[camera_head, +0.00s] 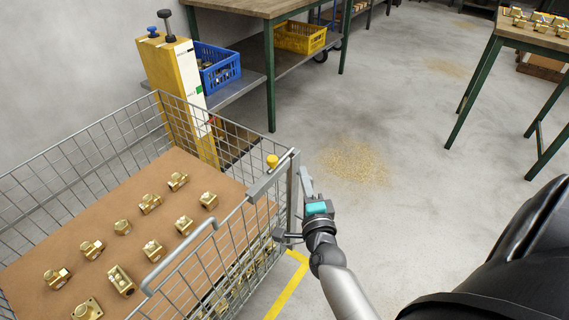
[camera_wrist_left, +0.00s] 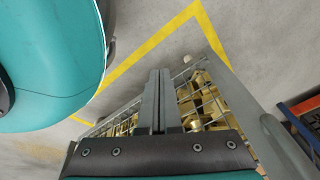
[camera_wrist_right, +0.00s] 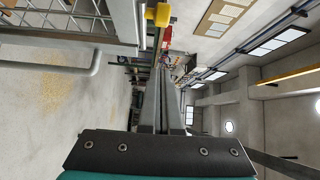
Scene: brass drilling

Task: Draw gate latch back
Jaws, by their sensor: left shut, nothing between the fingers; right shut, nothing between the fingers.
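The wire cage (camera_head: 95,133) stands at the left, with a gate on its near right side. The gate latch (camera_head: 268,180) is a grey flat bar at the gate's top corner. My right gripper (camera_head: 304,178) is shut and empty, just right of the corner post and apart from the knob. I cannot tell whether it touches the post. My left gripper (camera_wrist_left: 160,75) is shut and empty beside the cage mesh; it does not show in the head view.
Brass fittings (camera_head: 150,203) sit on a brown board (camera_head: 80,220) in the cage. A grey tubular handle (camera_head: 180,255) projects from the gate. A yellow post (camera_head: 180,85) stands behind the cage. Workbenches (camera_head: 260,8) stand beyond.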

